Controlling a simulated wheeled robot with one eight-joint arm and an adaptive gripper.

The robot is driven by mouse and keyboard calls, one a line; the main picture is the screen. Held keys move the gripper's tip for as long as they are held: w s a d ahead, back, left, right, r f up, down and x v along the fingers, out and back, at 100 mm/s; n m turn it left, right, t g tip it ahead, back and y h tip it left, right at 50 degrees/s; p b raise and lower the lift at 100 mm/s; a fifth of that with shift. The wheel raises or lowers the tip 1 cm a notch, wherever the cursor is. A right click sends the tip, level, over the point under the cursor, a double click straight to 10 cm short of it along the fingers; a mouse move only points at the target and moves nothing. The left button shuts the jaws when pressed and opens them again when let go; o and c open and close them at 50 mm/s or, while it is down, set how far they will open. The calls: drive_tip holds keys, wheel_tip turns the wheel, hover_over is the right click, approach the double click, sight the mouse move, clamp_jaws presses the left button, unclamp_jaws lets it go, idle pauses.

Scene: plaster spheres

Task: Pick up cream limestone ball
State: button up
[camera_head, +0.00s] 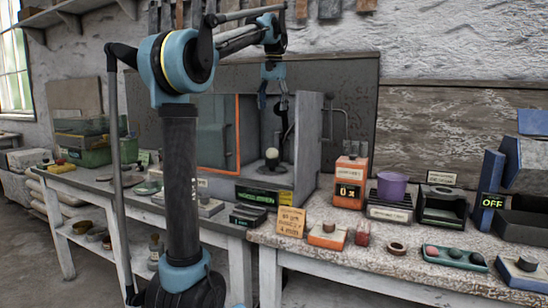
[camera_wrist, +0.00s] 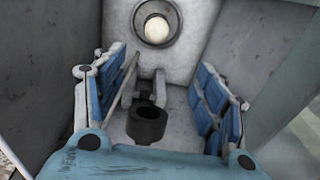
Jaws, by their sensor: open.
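A pale cream ball (camera_head: 272,153) rests on a dark stand inside an open grey cabinet (camera_head: 308,140) at the back of the bench. In the wrist view the ball (camera_wrist: 157,29) sits in a round grey ring at the top of the picture, beyond my fingertips.
The cabinet walls stand close on both sides of my gripper. An orange-edged door (camera_head: 237,135) stands at the left of the opening. An orange box (camera_head: 350,182), a purple cup (camera_head: 392,187) and an orange-based block (camera_head: 327,236) stand on the right bench.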

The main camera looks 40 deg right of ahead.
drive_tip(key=f, duration=0.1)
hover_over(272, 149)
drive_tip(key=shift+g, duration=0.4)
drive_tip(key=f, duration=1.2)
drive_tip(key=shift+w+d, duration=0.2)
drive_tip(key=shift+w, duration=0.1)
drive_tip(key=shift+w+d+f, duration=0.1)
drive_tip(key=shift+f, duration=1.25)
drive_tip(key=shift+w+d+f, duration=0.1)
drive_tip(key=shift+f, duration=1.2)
drive_tip(key=shift+c, duration=0.3)
drive_tip(key=c, duration=1.2)
